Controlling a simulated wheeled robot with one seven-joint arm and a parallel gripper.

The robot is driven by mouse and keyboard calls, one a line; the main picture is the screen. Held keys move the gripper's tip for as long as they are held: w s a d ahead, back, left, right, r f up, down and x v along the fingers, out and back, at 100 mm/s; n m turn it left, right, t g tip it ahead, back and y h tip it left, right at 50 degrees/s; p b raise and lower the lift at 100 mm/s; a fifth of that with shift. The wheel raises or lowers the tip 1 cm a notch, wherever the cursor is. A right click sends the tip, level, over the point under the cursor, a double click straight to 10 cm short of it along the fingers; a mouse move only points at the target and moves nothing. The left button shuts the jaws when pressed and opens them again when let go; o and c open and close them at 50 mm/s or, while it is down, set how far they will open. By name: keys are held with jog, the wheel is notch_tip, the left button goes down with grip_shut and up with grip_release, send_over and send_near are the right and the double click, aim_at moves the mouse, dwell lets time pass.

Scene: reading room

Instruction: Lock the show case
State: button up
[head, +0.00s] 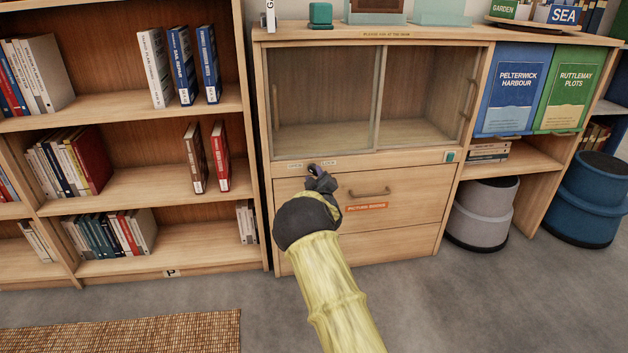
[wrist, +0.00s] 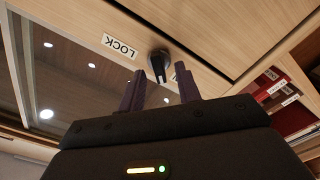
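The show case (head: 262,100) is a light wood cabinet with two sliding glass doors, both drawn across its front. Labels sit on the rail below the glass; one reads LOCK in the wrist view (wrist: 120,46). Beside that label is a small dark turn knob (wrist: 160,60). My gripper (head: 316,171) is at this rail and hides most of the knob in the head view. In the wrist view my gripper's (wrist: 161,72) two dark fingers are apart, with the knob between or just beyond their tips. I cannot tell whether they touch it.
A drawer with a bar handle (head: 370,192) and an orange label lies below the rail. A bookshelf (head: 160,180) stands to the left. Grey and blue stools (head: 481,212) stand to the right. The carpet in front is clear apart from a woven mat (head: 130,333).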

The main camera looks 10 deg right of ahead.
jog(key=shift+w, duration=0.5)
grip_shut()
